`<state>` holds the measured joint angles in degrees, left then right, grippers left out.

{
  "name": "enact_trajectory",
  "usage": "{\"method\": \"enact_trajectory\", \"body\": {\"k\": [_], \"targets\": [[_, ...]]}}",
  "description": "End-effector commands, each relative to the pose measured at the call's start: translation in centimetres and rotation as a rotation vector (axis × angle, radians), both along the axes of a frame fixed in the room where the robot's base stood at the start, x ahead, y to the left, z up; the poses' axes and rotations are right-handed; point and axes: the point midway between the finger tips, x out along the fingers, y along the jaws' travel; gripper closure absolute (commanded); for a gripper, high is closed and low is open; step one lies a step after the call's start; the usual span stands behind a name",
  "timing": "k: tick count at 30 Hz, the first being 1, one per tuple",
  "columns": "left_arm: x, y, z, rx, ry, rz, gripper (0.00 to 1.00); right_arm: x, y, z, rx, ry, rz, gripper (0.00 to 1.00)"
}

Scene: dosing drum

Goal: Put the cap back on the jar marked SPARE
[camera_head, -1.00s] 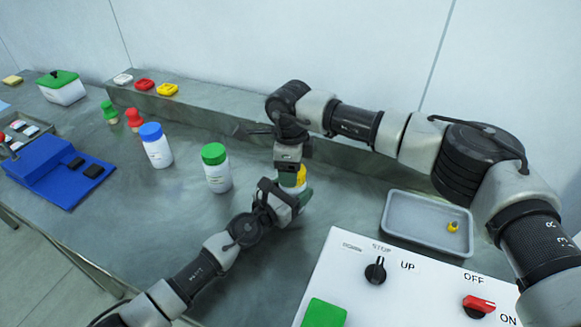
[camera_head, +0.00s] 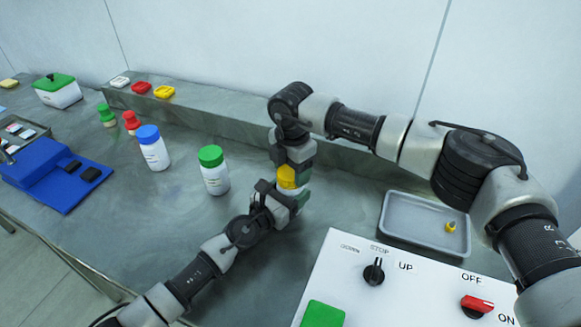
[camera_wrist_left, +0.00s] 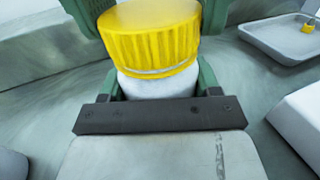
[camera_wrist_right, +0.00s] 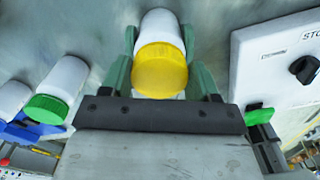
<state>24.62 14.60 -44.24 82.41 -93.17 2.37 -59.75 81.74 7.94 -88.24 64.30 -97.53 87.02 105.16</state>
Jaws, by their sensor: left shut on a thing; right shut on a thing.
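A white jar (camera_wrist_left: 155,84) is held in my left gripper (camera_head: 298,198); it also shows in the right wrist view (camera_wrist_right: 160,27). A ribbed yellow cap (camera_wrist_left: 150,38) sits over the jar's mouth, with a thin pale line under its rim. I cannot tell whether it is threaded down. The cap also shows in the head view (camera_head: 287,177) and in the right wrist view (camera_wrist_right: 160,70). My right gripper (camera_wrist_right: 161,65) is shut on the cap from above, its green fingers on both sides. No SPARE marking is readable; the grippers hide most of the jar in the head view.
A green-capped jar (camera_head: 214,172) and a blue-capped jar (camera_head: 154,150) stand left of the grippers. A grey tray (camera_head: 397,235) with a small yellow piece (camera_head: 450,227) is at the right. A white control panel (camera_head: 400,293) is in front. A raised ledge (camera_head: 225,118) runs behind.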

Motion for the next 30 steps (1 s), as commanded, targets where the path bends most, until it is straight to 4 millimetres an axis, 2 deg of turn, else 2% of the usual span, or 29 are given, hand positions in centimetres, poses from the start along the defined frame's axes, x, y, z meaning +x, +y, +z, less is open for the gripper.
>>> {"method": "enact_trajectory", "body": {"k": [6,13,15,21,30], "targets": [[-0.1,-0.1,-0.1,0.002,0.001,-0.002,1.00,-0.2,-0.1,0.1,0.002,-0.002,-0.466,0.61],[-0.1,-0.1,-0.1,0.002,0.001,-0.003,1.00,-0.4,-0.1,0.0,0.002,-0.001,-0.873,0.61],[-0.1,-0.1,-0.1,0.002,0.001,-0.003,1.00,-0.7,0.5,0.0,0.009,0.002,-0.980,0.61],[-0.2,-0.2,-0.2,0.003,0.003,-0.006,1.00,-0.9,1.2,0.2,0.018,0.000,-1.134,0.61],[-0.3,-0.3,-0.2,0.003,0.004,-0.009,1.00,-0.7,0.3,0.1,0.010,0.003,-1.263,0.61]]}}
